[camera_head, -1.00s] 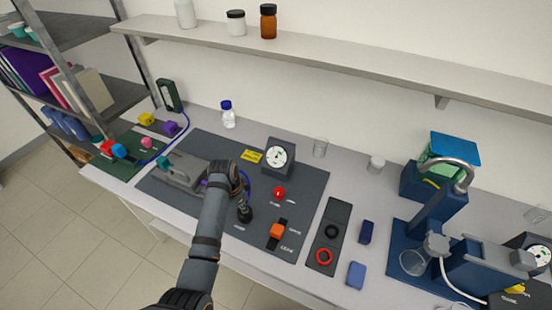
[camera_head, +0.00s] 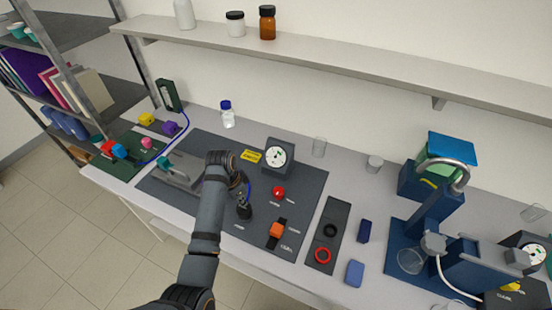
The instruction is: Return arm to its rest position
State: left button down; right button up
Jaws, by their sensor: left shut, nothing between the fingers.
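My left arm reaches up from the bottom of the head view over the dark mat (camera_head: 310,205). Its left gripper (camera_head: 244,208) points down at the mat, shut and empty. The gripper is left of the red knob (camera_head: 279,192) and up and left of the orange switch (camera_head: 277,231). The grey rig block (camera_head: 180,172) lies left of the arm and is partly hidden by it. My right arm and gripper do not show.
A gauge (camera_head: 277,155) stands behind the gripper. A black strip with a red ring (camera_head: 322,255) lies to the right. A blue stand with a curved spout (camera_head: 432,205) is farther right. A shelf (camera_head: 330,62) runs along the wall.

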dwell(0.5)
pick_arm(q)
jog(key=s+a+r+n+t+y, duration=0.15)
jog(key=s+a+n, duration=0.35)
jog(key=s, duration=0.5)
jog(key=s+a+r+n+t+y, duration=0.15)
jog(key=s+a+n, duration=0.25)
jog(key=s, duration=0.5)
jog(key=s+a+f+g+b, duration=0.15)
jog(key=f+b, duration=0.25)
jog(key=f, duration=1.4)
jog(key=s+a+f+g+b, duration=0.1)
jog(key=s+a+f+b, duration=0.2)
jog(key=f, duration=1.5)
jog(key=s+f+b, duration=0.6)
jog(key=s+f, duration=1)
jog(key=f, duration=0.2)
jog(key=shift+s+d+f+n+h, duration=0.25)
jog(key=shift+s+f+n+h, duration=0.05)
jog(key=shift+s+h, duration=0.1)
